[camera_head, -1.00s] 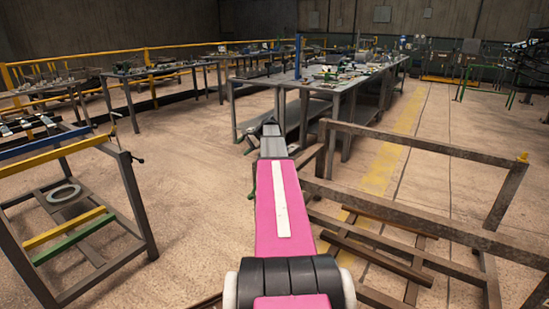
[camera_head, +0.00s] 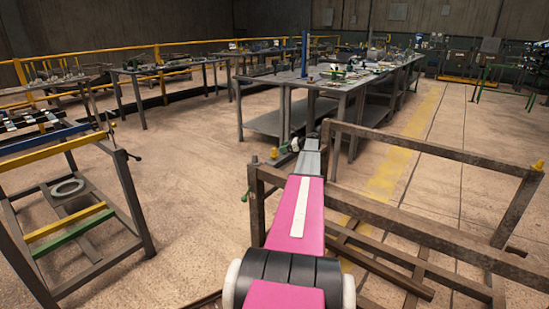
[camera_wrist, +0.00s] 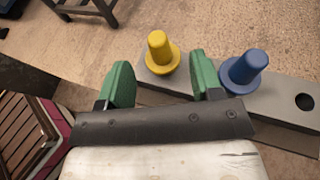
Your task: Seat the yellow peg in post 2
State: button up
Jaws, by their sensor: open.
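The yellow peg (camera_wrist: 160,52) stands upright, wide flange down, at the left part of a grey bar (camera_wrist: 281,97) in the wrist view. A blue peg (camera_wrist: 245,68) stands right of it. An empty round hole (camera_wrist: 304,101) lies further right. The hole under each peg is hidden. My gripper (camera_wrist: 161,75) has green fingers spread apart with nothing between them. The yellow peg lies just beyond the gap between the fingers, apart from both.
A brown metal rack (camera_head: 425,232) stands to the right of and beneath my arm, with a small yellow piece (camera_head: 538,165) on its corner. Another rack (camera_head: 129,195) stands at the left. A long cluttered workbench (camera_head: 360,86) stands behind. The floor between the left rack and my arm is clear.

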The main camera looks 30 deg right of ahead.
aim_at(272, 154)
jog(key=x, duration=0.8)
jog(key=shift+s+f, duration=0.1)
jog(key=shift+f, duration=0.15)
jog(key=shift+a, duration=0.1)
grip_shut()
